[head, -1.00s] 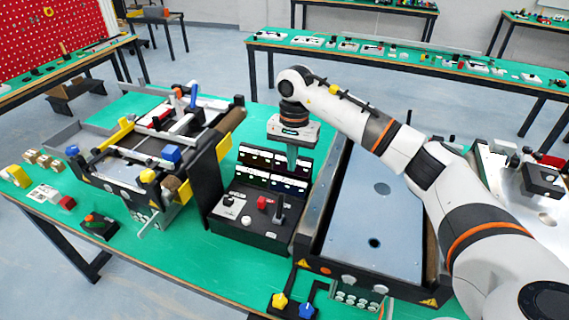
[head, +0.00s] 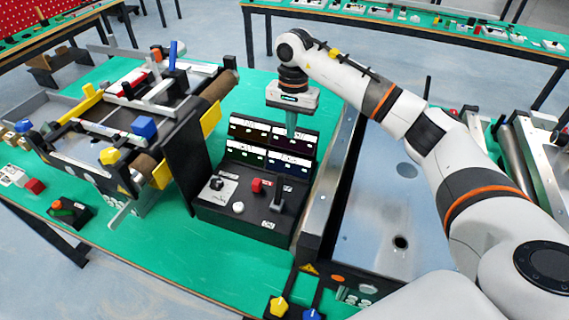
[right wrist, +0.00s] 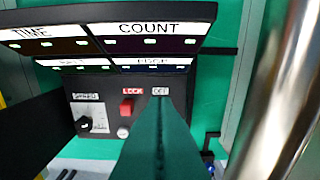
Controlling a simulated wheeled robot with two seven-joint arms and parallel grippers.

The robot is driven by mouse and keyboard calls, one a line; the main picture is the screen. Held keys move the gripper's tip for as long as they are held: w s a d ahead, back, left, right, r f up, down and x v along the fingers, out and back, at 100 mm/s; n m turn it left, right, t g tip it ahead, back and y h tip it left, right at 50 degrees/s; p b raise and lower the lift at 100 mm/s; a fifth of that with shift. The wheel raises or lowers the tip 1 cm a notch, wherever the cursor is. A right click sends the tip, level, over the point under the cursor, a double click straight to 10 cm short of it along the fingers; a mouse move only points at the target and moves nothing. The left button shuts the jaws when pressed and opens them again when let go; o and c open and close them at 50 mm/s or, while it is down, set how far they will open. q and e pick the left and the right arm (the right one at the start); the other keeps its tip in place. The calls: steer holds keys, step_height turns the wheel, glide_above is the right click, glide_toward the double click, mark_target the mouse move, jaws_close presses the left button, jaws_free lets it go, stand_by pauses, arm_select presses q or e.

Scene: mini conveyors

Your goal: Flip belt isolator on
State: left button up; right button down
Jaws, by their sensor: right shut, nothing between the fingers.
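A black control box (head: 245,222) stands on the green bench, with a dark lever switch (head: 277,197) at its right side. I take this lever to be the belt isolator. In the right wrist view the box face (right wrist: 100,85) shows a label that seems to read OFF, and my fingers hide what lies below it. A red switch (head: 257,185) under a LOCK label and a black SPEED knob (head: 216,183) sit left of the lever. My right gripper (head: 291,132) is shut and empty, pointing down above the display panel, apart from the lever. My left gripper is out of view.
A display panel (head: 262,145) with several screens rises behind the switches. A conveyor (head: 380,215) stands close on the right, under my right arm. Another conveyor frame (head: 185,165) stands on the left. Bare green bench (head: 180,245) lies in front.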

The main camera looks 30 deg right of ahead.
mark_target(279, 191)
steer(key=f+p, duration=0.1)
steer(key=f, duration=0.2)
steer(key=f+p, duration=0.1)
steer(key=f, duration=0.2)
steer(key=s+f+p, duration=0.1)
steer(key=f, duration=0.2)
steer(key=shift+a+p, duration=0.35)
steer(key=shift+a, duration=0.05)
steer(key=s+a+p, duration=0.1)
steer(key=s+a+r+p, duration=0.1)
steer(key=shift+s+a+p, duration=0.15)
steer(key=shift+a+p, duration=0.15)
steer(key=shift+p, duration=0.1)
